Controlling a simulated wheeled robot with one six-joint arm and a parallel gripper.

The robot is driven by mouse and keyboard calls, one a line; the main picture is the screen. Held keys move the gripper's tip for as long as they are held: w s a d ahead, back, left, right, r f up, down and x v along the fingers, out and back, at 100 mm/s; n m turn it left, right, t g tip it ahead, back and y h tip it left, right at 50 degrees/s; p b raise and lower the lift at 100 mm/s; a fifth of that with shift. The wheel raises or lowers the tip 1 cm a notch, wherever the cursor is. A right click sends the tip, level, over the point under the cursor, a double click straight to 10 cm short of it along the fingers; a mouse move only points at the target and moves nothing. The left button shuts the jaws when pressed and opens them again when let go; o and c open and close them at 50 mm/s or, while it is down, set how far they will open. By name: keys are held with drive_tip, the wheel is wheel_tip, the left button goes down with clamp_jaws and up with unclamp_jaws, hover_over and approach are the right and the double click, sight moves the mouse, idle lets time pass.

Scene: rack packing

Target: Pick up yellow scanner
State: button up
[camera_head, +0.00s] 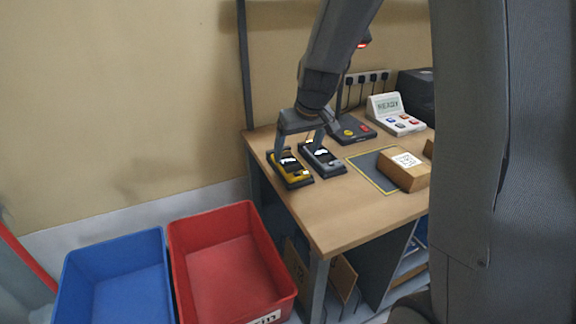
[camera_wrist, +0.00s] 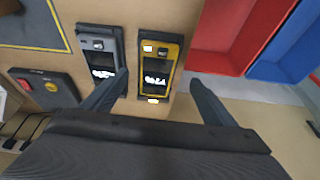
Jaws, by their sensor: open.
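The yellow scanner (camera_head: 289,168) lies in a dark cradle at the left edge of the wooden table, beside a grey scanner (camera_head: 321,158). In the wrist view the yellow scanner (camera_wrist: 157,66) lies just beyond the space between my fingers, and the grey scanner (camera_wrist: 99,52) is to its left. My gripper (camera_head: 301,150) is open and empty, close above the scanners. In the wrist view its two fingers (camera_wrist: 160,88) are spread, the left one near the gap between the scanners and the right one over the table's edge. Contact with the yellow scanner cannot be told.
A red bin (camera_head: 188,252) and a blue bin (camera_head: 72,279) stand beside the table. On the table are a dark box with buttons (camera_head: 352,131), a white display unit (camera_head: 388,104), and a cardboard box (camera_head: 411,178) by a yellow-edged mat (camera_head: 369,171). The front tabletop is clear.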

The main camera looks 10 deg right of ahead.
sight(290, 163)
drive_tip(key=shift+w+d, duration=0.2)
drive_tip(key=shift+w, duration=0.8)
drive_tip(key=shift+w+f, duration=0.2)
drive_tip(key=shift+w, duration=0.05)
drive_tip(key=shift+a+p+x, duration=0.25)
drive_tip(key=shift+p+x, duration=0.15)
drive_tip(key=shift+x, duration=0.9)
drive_tip(key=shift+p+x, duration=0.75)
drive_tip(key=shift+x, duration=1.6)
drive_tip(key=shift+w+d, duration=0.1)
drive_tip(key=shift+c, duration=0.2)
drive_tip(key=shift+r, duration=0.1)
drive_tip(key=c, duration=1.3)
